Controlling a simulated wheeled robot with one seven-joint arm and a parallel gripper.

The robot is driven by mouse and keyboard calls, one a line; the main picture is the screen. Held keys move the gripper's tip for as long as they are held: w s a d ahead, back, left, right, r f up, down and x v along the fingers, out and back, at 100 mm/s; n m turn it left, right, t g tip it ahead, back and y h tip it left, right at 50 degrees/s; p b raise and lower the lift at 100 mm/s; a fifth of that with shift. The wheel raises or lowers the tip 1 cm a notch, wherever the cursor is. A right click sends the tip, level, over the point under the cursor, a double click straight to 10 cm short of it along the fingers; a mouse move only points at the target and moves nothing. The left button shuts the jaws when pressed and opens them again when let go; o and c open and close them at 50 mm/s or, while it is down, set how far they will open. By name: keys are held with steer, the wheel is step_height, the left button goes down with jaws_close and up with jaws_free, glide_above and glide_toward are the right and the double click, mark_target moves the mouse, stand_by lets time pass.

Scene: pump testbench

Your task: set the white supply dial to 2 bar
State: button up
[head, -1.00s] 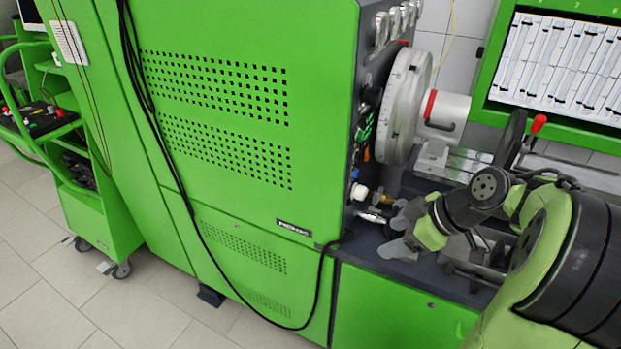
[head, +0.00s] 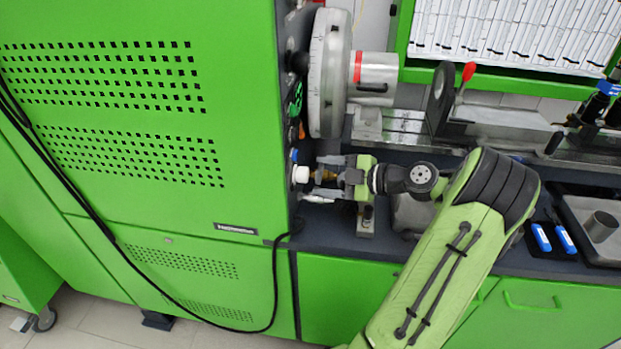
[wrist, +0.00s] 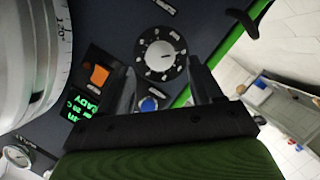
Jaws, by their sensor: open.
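The white supply dial (head: 300,174) sticks out of the dark side panel of the green cabinet in the head view. In the wrist view the white knob (wrist: 160,54) sits inside a black scale ring with white marks. The scale's numbers are too small to read surely. My gripper (head: 328,177) is just to the right of the dial, pointing at the panel. In the wrist view my gripper (wrist: 162,75) is open, with one finger on each side of the dial. Nothing is held, and I cannot tell whether a finger touches the knob.
A blue button (wrist: 148,104), an orange switch (wrist: 98,75) and a green lit display (wrist: 82,106) are close to the dial. The large silver graduated wheel (head: 328,72) stands above my gripper. A clamp with a red-handled lever (head: 465,77) is on the bench rail.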

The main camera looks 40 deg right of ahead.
mark_target(301, 175)
steer(key=x, duration=0.4)
steer(key=shift+w, duration=0.1)
steer(key=c, duration=1.1)
steer(key=shift+o, duration=0.2)
